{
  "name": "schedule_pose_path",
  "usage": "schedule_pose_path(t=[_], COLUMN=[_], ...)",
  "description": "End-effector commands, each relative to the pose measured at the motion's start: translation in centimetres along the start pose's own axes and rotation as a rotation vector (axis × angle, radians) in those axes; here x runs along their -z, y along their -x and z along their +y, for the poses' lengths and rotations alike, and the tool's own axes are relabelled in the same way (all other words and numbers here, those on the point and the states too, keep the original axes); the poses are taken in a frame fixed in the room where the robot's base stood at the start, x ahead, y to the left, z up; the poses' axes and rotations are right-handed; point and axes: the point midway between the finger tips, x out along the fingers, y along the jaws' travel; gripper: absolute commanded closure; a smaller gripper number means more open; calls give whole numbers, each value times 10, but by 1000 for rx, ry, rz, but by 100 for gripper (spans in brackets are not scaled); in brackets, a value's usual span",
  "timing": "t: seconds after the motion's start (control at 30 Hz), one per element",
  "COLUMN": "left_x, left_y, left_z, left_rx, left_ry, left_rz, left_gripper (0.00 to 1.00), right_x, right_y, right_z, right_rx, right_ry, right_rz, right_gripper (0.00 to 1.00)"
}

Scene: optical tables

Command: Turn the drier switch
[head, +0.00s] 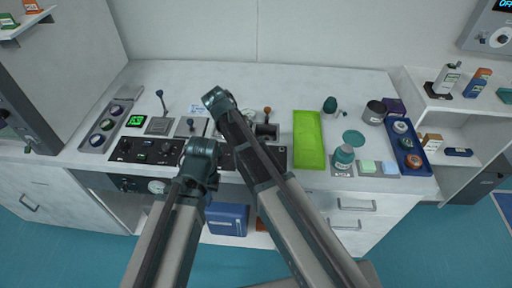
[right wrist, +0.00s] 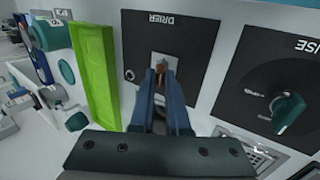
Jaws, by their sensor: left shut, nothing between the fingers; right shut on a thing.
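The drier switch (right wrist: 162,76) is a small brownish lever on a pale plate. It sits in a dark panel marked DRIER (right wrist: 190,32), upside down in the right wrist view. My right gripper (right wrist: 163,84) is shut on the lever, a blue finger on each side; the fingers partly hide it. In the head view my right arm covers my right gripper and the switch; part of the dark front panel (head: 276,155) shows beside the arm. My left gripper (head: 203,172) is shut and empty, in front of the bench at left of the right arm.
A green tray (head: 308,140) lies beside the drier panel. In the right wrist view, a panel with a teal knob (right wrist: 285,112) is on the other side.

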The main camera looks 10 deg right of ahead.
Motion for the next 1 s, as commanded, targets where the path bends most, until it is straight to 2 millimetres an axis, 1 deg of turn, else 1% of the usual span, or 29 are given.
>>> schedule_pose_path(t=[0.43,0.47,0.6,0.63,1.0], left_x=[0,0,0,0,0], left_y=[-1,-1,-1,-1,1], left_z=[0,0,0,0,0], left_rx=[0,0,0,0,0], left_ry=[0,0,0,0,0], left_rz=[0,0,0,0,0], left_gripper=[100,100,100,100,100], right_x=[-2,-2,-1,-1,0], right_y=[0,0,0,0,2], right_z=[-1,-1,-1,-1,1], right_rx=[-6,-6,-7,-7,-7], right_ry=[1,1,1,1,0], right_rz=[-3,-3,-2,-2,-1], right_gripper=[100,83,57,56,56])
